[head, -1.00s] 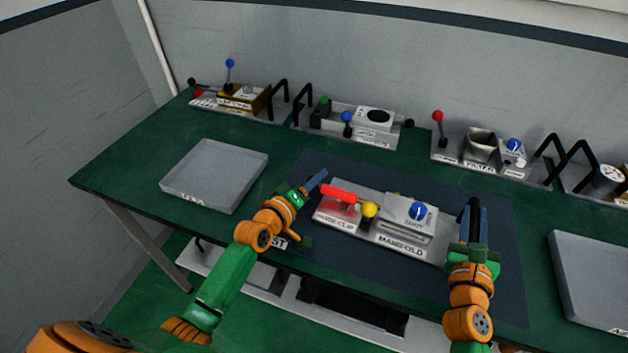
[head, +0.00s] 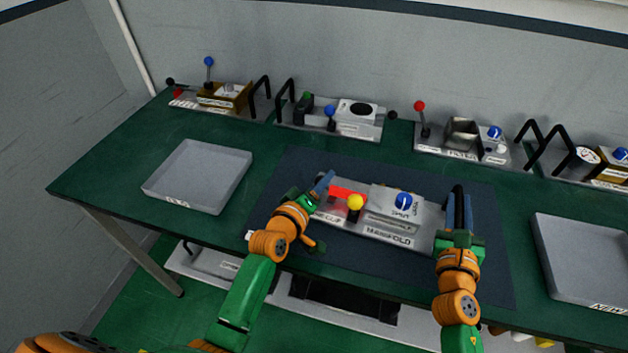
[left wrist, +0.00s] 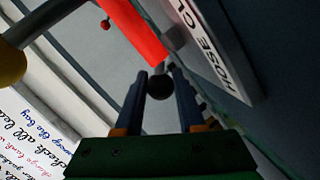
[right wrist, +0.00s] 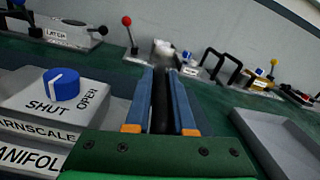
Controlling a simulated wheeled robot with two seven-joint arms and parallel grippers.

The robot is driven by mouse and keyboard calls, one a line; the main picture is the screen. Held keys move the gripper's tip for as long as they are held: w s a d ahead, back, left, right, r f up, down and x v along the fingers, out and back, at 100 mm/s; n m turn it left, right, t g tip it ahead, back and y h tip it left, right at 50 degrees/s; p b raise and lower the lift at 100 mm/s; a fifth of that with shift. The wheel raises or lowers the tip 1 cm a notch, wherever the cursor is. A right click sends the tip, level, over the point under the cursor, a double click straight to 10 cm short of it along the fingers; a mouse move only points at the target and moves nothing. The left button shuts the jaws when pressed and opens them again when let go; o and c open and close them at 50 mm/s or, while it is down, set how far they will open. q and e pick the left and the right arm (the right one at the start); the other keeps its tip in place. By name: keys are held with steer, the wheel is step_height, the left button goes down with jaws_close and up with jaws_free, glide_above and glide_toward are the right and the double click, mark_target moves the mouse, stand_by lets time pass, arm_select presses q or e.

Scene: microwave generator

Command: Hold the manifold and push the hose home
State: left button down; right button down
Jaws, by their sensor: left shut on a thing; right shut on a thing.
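The grey manifold (head: 400,240) sits on the dark mat, with a blue SHUT/OPEN knob (head: 403,202) on its block. At its left end is a red bar (head: 349,196), seemingly the hose, next to the HOSE CLIP label. The red bar (left wrist: 136,30) also shows in the left wrist view. My left gripper (head: 325,184) is shut on a dark round end (left wrist: 159,86) beside the red bar. How the two join is unclear. My right gripper (head: 459,208) is shut on the black handle (right wrist: 161,100) at the manifold's right end.
A yellow ball (head: 355,202) stands up beside the red bar. A grey tray (head: 238,190) lies left and another tray (head: 570,285) right. Several fixtures with levers and black handles line the back. Bare mat (head: 300,165) surrounds the manifold.

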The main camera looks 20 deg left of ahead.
arm_select(q)
steer(key=shift+d, duration=0.35)
arm_select(e)
steer(key=shift+a+f, duration=0.15)
steer(key=shift+a, duration=0.1)
arm_select(q)
steer(key=c, duration=0.8)
jaws_free()
steer(key=o, duration=0.3)
arm_select(e)
steer(key=shift+d, duration=0.15)
arm_select(q)
steer(key=shift+s+a, duration=0.1)
steer(key=v, duration=1.2)
steer(key=shift+a+r, duration=0.1)
steer(key=shift+a, duration=0.1)
steer(key=shift+d, duration=0.1)
arm_select(e)
steer(key=c, duration=0.7)
jaws_free()
steer(key=shift+w+d, duration=0.1)
arm_select(q)
steer(key=shift+d, duration=0.1)
arm_select(e)
steer(key=shift+w+d, duration=0.1)
